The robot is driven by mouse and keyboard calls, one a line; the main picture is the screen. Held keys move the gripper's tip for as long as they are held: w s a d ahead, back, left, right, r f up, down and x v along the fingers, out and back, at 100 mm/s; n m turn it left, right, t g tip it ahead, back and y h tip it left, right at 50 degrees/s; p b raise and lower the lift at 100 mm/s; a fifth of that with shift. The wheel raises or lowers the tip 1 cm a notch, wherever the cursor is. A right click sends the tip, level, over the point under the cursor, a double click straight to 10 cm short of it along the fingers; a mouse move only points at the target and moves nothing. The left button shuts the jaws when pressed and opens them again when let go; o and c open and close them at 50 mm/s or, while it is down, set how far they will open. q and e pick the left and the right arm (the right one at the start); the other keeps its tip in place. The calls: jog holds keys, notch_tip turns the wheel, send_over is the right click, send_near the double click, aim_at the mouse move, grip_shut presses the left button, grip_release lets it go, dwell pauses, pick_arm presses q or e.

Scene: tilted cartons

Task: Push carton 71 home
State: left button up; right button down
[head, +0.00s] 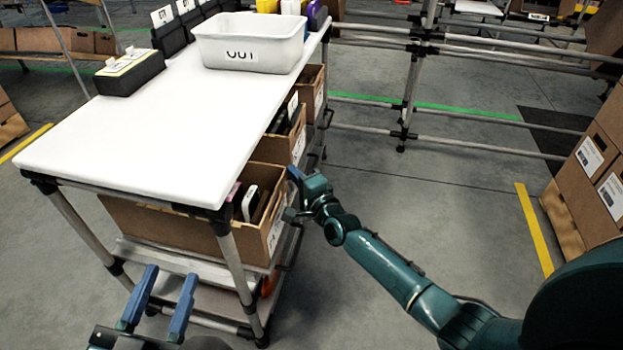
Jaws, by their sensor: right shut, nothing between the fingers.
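Three open brown cartons sit in a row on the shelf under the white tabletop: a near one (262,240), a middle one (284,142) and a far one (311,88). Each has a white label on its right end; I cannot read the numbers, so I cannot tell which is carton 71. The near carton holds dark, pink and white items. My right gripper (294,174) is shut and empty at the near carton's upper right corner; I cannot tell if it touches. My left gripper (170,272) is open and empty in front of the table.
The white table (150,130) carries a white bin (248,45), a black box (130,72) and dark holders. A table leg (236,265) stands before the near carton. Stacked cartons (598,180) stand at the right.

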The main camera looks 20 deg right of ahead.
aim_at(284, 174)
jog(key=shift+w+a, duration=0.4)
jog(key=shift+a, duration=0.25)
jog(key=shift+w+a, duration=0.35)
jog(key=shift+a, duration=0.3)
pick_arm(q)
jog(key=shift+w+r, duration=0.1)
jog(key=shift+r, duration=0.2)
pick_arm(e)
jog(key=shift+w+a, duration=0.1)
